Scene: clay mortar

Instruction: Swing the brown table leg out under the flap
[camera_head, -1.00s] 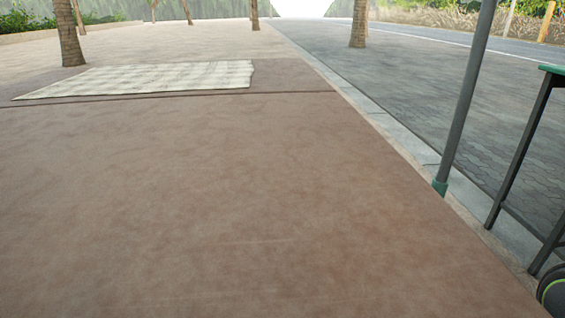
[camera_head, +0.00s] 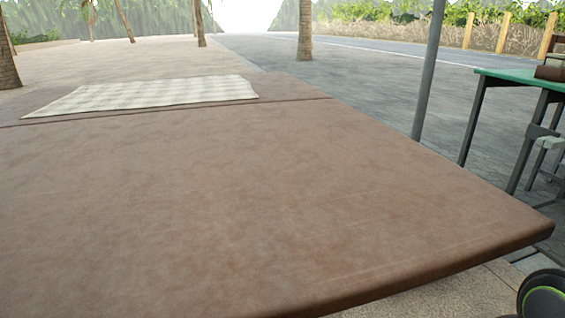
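A large brown tabletop (camera_head: 250,200) fills the front of the head view. A straight seam crosses it at the back, between the near section and the far section (camera_head: 290,86). The near section looks level, with a thick edge (camera_head: 440,263) and a corner at the right. I cannot tell for sure which section is the flap. The brown table leg is not in view; the space under the top is hidden. Neither of my grippers is in view.
A pale checked cloth (camera_head: 145,96) lies on the far section. A grey pole (camera_head: 428,75) stands behind the right side. A green-topped table (camera_head: 508,77) with dark legs stands at the right, a brown object (camera_head: 550,68) on it. Paved ground (camera_head: 375,85) lies beyond.

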